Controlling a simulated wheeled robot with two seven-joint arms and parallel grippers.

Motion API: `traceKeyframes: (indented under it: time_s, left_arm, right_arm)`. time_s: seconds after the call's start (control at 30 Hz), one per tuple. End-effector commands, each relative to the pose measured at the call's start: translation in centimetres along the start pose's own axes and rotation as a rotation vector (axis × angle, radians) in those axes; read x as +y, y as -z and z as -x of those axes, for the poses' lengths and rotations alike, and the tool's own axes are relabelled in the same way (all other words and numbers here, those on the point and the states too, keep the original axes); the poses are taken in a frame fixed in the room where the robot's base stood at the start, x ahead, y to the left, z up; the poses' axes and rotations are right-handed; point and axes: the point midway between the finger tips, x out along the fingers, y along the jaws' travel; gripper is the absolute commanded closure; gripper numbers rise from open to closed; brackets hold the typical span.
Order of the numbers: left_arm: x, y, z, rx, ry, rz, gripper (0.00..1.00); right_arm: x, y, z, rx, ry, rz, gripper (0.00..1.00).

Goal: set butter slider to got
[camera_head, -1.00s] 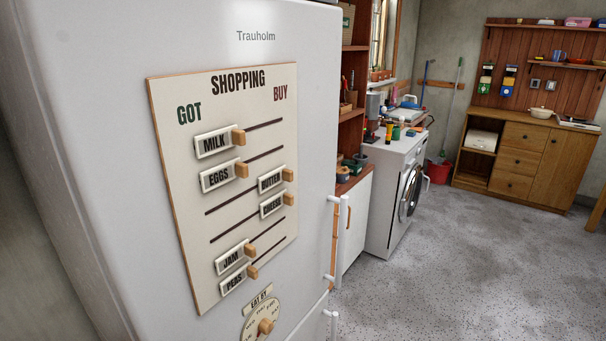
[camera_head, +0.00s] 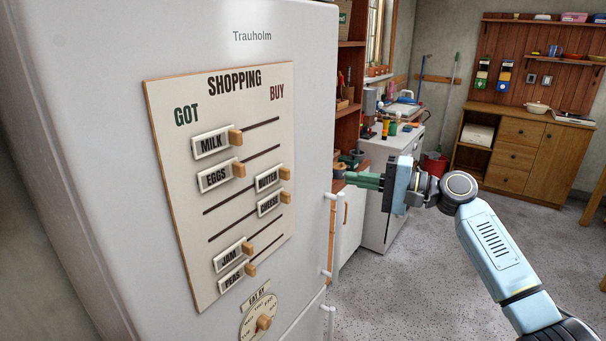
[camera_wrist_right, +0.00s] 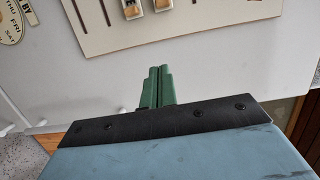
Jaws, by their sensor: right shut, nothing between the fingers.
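The shopping board (camera_head: 190,240) is on the front of the white fridge, with GOT at its left and BUY at its right. The butter slider (camera_head: 267,181) is at the BUY end of its groove, its wooden knob (camera_head: 285,172) on its right side. My right gripper (camera_head: 338,177) is shut and empty. It is to the right of the board, apart from the butter slider. In the right wrist view its green fingers (camera_wrist_right: 158,72) are together, pointing toward the board (camera_wrist_right: 205,28). My left gripper is not in view.
The cheese slider (camera_head: 269,205) is just below butter, also at BUY. The milk (camera_head: 211,143), eggs (camera_head: 215,176), jam (camera_head: 228,258) and peas (camera_head: 231,277) sliders are at the left. The white fridge handle (camera_head: 332,235) stands out below my right gripper. An EAT BY dial (camera_head: 256,322) is under the board.

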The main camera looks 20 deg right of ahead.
Motion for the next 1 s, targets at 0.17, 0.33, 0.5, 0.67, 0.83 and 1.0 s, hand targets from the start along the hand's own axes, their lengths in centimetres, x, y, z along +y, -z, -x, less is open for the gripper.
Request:
traceKeyframes:
  time_s: [0.17, 0.33, 0.5, 0.67, 0.83, 1.0]
  left_arm:
    - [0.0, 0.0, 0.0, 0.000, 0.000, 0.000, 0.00]
    - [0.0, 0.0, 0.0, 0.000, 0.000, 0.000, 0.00]
    - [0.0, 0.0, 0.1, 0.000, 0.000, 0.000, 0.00]
    - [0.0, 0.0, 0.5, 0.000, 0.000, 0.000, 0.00]
    - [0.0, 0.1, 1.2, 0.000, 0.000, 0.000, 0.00]
    - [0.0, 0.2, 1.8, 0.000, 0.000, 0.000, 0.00]
  right_arm:
    - [-1.8, -0.6, 0.2, -0.029, 0.026, 0.001, 1.00]
    - [-1.7, -0.5, 0.2, -0.027, 0.026, 0.001, 1.00]
    - [-1.7, -0.5, -0.1, -0.027, 0.026, 0.000, 1.00]
    - [-1.8, -0.6, -1.9, -0.027, 0.026, 0.000, 1.00]
    - [-2.0, -0.7, -5.5, -0.028, 0.027, 0.000, 1.00]
    - [-2.1, -0.8, -9.2, -0.028, 0.027, -0.001, 1.00]
